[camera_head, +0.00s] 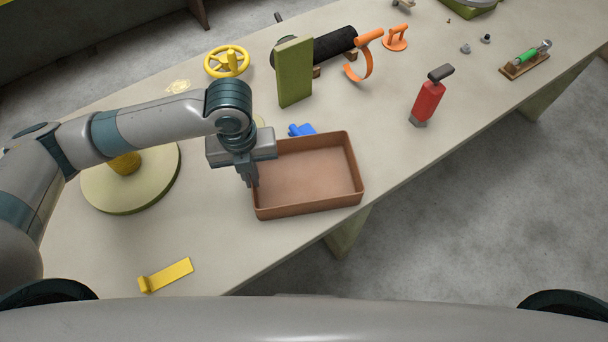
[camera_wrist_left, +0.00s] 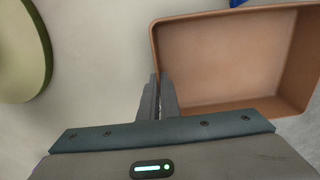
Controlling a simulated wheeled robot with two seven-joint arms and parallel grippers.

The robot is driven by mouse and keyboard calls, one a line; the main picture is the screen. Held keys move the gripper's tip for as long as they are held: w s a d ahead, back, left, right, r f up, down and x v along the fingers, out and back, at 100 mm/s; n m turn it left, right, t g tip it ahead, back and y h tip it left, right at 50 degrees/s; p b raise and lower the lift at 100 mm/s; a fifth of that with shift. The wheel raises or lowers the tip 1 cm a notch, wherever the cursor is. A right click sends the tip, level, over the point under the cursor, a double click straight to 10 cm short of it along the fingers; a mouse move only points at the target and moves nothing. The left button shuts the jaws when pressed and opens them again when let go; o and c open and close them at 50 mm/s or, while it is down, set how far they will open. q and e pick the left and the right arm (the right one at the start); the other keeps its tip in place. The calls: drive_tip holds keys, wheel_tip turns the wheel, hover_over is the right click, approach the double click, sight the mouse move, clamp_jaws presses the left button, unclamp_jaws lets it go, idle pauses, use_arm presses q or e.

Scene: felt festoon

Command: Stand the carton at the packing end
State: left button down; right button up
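The carton (camera_head: 308,204) is a shallow, open-topped, reddish-brown box, empty inside. In the head view it is level near the table's front edge, its right front corner at or over that edge. I cannot tell whether it rests on the table or is slightly raised. My left gripper (camera_head: 250,184) points down at its left wall. In the left wrist view the fingers (camera_wrist_left: 158,90) are close together with the left wall of the carton (camera_wrist_left: 230,107) between them. The fingertips are partly hidden. My right gripper is out of view.
A blue item (camera_head: 301,130) lies just behind the carton. A green upright block (camera_head: 294,72) stands behind that. A round cream turntable (camera_head: 155,182) is at left, a yellow bracket (camera_head: 167,274) in front. A red extinguisher-like bottle (camera_head: 428,102) stands at right.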

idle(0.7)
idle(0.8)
use_arm(q)
drive_tip(key=shift+r, duration=0.2)
drive_tip(key=shift+w+r+b, duration=0.1)
drive_tip(key=shift+r+b, duration=0.2)
drive_tip(key=shift+r, duration=0.3)
wheel_tip(320, 180, up, 2)
drive_tip(key=shift+r+b, duration=0.25)
drive_tip(key=shift+b, duration=0.15)
drive_tip(key=d+r+b, duration=0.2)
drive_tip(key=d+r, duration=0.5)
drive_tip(key=d, duration=0.4)
drive_tip(key=shift+s+d+b, duration=0.2)
drive_tip(key=shift+d+b, duration=0.1)
drive_tip(key=shift+d, duration=0.05)
